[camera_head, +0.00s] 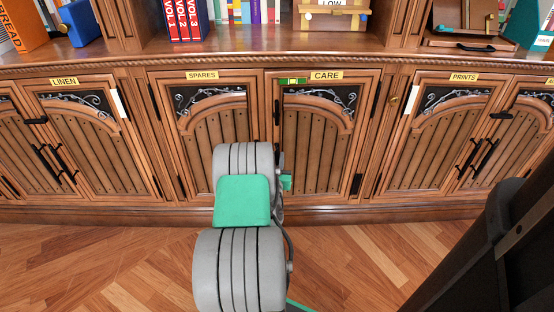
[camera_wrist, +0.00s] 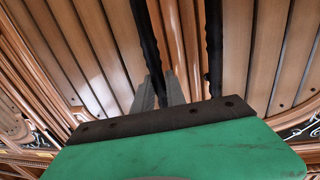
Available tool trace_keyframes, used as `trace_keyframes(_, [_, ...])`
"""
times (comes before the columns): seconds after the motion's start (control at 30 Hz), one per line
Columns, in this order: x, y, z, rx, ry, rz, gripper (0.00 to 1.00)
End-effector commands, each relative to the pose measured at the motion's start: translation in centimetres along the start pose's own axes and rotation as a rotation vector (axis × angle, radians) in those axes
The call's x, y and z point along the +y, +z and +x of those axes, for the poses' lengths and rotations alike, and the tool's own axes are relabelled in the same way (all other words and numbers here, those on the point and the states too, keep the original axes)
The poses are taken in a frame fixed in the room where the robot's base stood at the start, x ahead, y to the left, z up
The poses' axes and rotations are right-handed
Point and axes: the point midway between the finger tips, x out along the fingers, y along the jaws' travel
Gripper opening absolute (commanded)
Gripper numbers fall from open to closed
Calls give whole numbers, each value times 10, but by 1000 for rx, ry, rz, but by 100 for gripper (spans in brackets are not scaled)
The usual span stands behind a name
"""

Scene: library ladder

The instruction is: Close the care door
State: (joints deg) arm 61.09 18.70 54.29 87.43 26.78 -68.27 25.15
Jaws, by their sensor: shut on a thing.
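The care door (camera_head: 324,150) is a wooden panel door with dark scrollwork, under the yellow CARE label (camera_head: 326,75). It looks flush or nearly flush with the cabinet front; I cannot tell whether a small gap is left. It has black hinges on its right side and a black handle (camera_head: 277,110) at its left edge. The wrist view looks upside down and shows its planks (camera_wrist: 98,55) at left. There, my gripper (camera_wrist: 160,88) has its grey fingers closed around the left black handle, which appears to be the care door's. In the head view my arm hides the fingers.
The spares door (camera_head: 205,130) stands beside the care door at left. The linen door (camera_head: 85,145) and prints door (camera_head: 440,145) also look shut. Books (camera_head: 185,20) and boxes stand on the shelf above. The wooden floor (camera_head: 130,265) is clear at left.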

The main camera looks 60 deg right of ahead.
Motion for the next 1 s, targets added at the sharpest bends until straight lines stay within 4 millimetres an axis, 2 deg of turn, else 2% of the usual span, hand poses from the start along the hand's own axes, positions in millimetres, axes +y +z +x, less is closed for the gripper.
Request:
trace_keyframes(0.13, [2,0,4,0,5,-3,0])
trace_keyframes(0.33, [-4,1,25,-1,6,-2,0])
trace_keyframes(0.57, [-5,-1,26,1,5,-3,0])
trace_keyframes(0.6, [-5,-1,26,1,5,-2,19])
trace_keyframes(0.83, [-9,-1,25,1,-2,-1,37])
trace_keyframes(1.0, [-10,0,25,0,-3,-1,38])
